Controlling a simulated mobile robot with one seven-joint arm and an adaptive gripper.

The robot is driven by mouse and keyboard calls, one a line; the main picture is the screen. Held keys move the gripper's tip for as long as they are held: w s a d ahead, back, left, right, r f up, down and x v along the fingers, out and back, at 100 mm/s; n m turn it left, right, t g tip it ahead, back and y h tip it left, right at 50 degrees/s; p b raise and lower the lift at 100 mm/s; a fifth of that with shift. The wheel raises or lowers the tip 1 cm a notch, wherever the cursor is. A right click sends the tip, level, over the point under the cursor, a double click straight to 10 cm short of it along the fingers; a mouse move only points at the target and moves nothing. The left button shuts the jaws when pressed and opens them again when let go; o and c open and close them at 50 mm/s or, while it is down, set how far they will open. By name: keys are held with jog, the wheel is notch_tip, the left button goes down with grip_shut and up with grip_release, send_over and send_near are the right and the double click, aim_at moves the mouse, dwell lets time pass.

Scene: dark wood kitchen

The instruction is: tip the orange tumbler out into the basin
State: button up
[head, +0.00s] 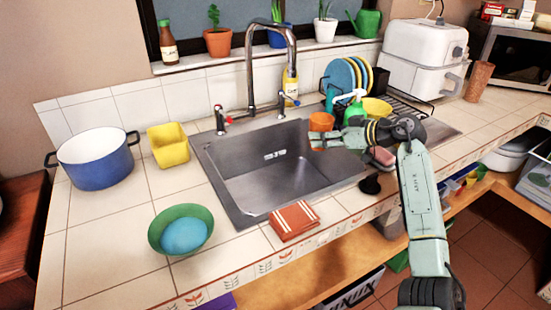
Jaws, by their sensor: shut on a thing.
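The orange tumbler (321,121) is at the right rear of the basin, near its back right edge. It looks roughly upright, and its lower part is hidden by my gripper (320,138). My gripper reaches in from the right and is shut on the tumbler. The steel basin (262,178) is set into the tiled counter and looks empty, with a slotted plate on its back wall. The tumbler's inside is too small to make out.
A tall tap (292,62) rises behind the basin. Beside my gripper are a green dispenser bottle (355,108), a yellow bowl (377,107) and a rack of plates (347,75). A folded orange cloth (293,220) and a green bowl (207,228) lie in front.

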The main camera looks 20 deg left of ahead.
jog(key=shift+w+a+f, duration=0.35)
jog(key=shift+w+a, duration=0.2)
jog(key=shift+w, duration=0.1)
jog(key=shift+s+d+t, duration=0.1)
jog(key=shift+s+t, duration=0.1)
jog(key=shift+t, duration=0.1)
